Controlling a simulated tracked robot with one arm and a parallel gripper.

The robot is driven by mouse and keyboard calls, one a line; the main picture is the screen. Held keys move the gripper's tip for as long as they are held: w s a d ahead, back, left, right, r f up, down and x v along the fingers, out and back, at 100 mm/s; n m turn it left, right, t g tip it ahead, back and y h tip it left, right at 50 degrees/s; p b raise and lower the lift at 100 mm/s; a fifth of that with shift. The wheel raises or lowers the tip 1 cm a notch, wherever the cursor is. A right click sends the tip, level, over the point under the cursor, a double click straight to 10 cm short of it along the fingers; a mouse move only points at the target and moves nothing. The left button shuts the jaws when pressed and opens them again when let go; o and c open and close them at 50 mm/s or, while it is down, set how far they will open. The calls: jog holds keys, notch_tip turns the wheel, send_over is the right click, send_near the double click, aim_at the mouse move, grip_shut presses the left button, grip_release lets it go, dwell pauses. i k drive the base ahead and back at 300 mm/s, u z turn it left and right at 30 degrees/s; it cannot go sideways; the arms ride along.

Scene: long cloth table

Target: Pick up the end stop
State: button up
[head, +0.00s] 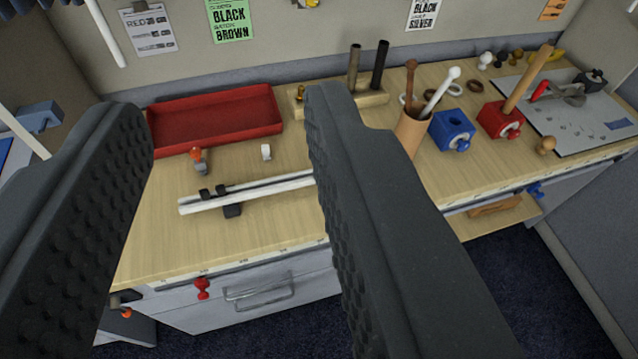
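My gripper (228,115) is open and empty, with its two dark, dimpled fingers wide apart in front of the table. Between them, a small white piece (266,152) stands on the wood top, just in front of the red tray. It looks like the end stop, but it is too small to be sure. A white rail (245,195) with small black fittings lies nearer the front edge. Its right end is hidden behind my right finger. The fingers touch none of these things.
The red tray (215,133) stands at the back, with a small orange-topped item (198,158) before it. To the right are a brown cup with sticks (411,135), a blue block (452,132) and a red block (500,120). Bare wood surrounds the white piece.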

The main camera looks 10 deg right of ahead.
aim_at(201, 166)
jog(key=z, duration=0.65)
jog(key=k, duration=1.25)
jog(key=u, duration=0.95)
jog(key=i, duration=1)
